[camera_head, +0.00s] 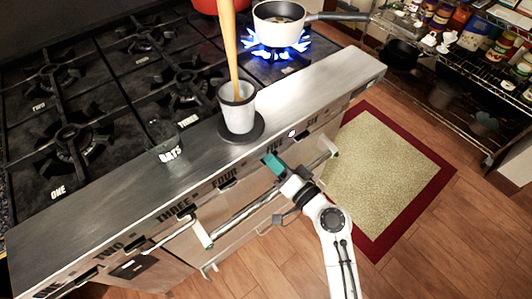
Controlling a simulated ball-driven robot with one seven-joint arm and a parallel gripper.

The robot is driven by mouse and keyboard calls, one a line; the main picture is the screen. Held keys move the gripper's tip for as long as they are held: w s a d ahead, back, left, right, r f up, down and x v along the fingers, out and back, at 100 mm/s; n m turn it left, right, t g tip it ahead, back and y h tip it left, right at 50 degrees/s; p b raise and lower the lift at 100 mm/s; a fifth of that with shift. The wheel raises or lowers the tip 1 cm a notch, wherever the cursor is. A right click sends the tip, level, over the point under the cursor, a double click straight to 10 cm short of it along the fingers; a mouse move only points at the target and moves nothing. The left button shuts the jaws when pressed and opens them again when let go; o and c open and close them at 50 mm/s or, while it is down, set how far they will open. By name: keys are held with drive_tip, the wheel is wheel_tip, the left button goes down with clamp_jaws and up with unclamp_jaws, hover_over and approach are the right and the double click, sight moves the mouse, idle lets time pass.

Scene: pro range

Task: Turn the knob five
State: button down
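The stove's front panel carries a row of labels. The label FIVE (273,149) is on it, between FOUR and SIX. Knob five itself is not clearly visible; my gripper seems to cover that spot. My gripper (272,163) shows a teal fingertip close to the panel just below the FIVE label. My white arm reaches up to it from the bottom right. Whether the fingers are apart, or touch a knob, cannot be told.
A steel oven handle (245,209) runs below the panel, close to my gripper. A white saucepan (279,22) stands over a burner with blue flame (277,47). A grey cup (237,110) with a wooden stick stands on the front ledge. A rug (385,170) lies right.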

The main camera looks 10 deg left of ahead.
drive_tip(key=shift+f, duration=0.1)
drive_tip(key=n+b, duration=0.5)
drive_tip(key=shift+b, duration=0.4)
drive_tip(key=shift+f, duration=0.15)
idle(0.4)
